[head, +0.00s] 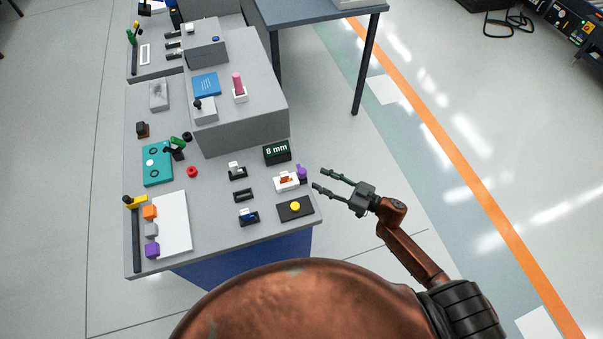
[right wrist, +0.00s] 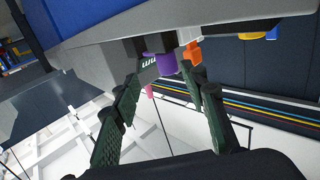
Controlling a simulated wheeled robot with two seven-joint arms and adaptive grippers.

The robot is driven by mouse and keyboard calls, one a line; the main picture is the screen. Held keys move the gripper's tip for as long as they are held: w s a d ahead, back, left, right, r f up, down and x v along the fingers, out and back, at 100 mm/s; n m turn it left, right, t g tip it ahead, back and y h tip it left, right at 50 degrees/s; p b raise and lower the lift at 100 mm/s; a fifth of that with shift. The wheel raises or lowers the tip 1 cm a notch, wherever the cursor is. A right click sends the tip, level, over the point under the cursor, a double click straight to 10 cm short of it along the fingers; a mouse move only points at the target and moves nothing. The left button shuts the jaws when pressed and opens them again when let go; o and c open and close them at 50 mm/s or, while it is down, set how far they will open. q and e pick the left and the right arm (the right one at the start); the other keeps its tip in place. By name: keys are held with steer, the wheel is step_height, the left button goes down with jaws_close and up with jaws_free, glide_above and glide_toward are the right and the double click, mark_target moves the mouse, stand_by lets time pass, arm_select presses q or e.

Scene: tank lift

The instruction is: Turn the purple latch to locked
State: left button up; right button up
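The purple latch (head: 302,172) stands at the right edge of the table, beside a small white block with red on it (head: 286,182). In the right wrist view the purple part (right wrist: 161,66) appears between the fingertips and beyond them. My right gripper (head: 319,178) is open and empty, just right of the latch and apart from it. Its two green fingers also spread wide in the right wrist view (right wrist: 160,82). I cannot tell the latch's exact setting at this size. My left gripper is not in view.
A dark block marked "8 mm" (head: 277,152) stands behind the latch. A black plate with a yellow button (head: 295,208) lies in front. Small black-and-white fixtures (head: 238,172) stand to the left. The floor right of the table (head: 420,180) is clear.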

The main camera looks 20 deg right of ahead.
mark_target(302, 171)
steer(key=shift+y, duration=0.3)
steer(key=x, duration=0.4)
steer(key=r+x, duration=0.1)
steer(key=x, duration=0.2)
steer(key=shift+s+a+f, duration=0.1)
steer(key=shift+s+a, duration=0.15)
steer(key=shift+s, duration=0.1)
steer(key=shift+w+a, duration=0.45)
steer(key=shift+a, duration=0.05)
steer(key=shift+c, duration=0.4)
jaws_close()
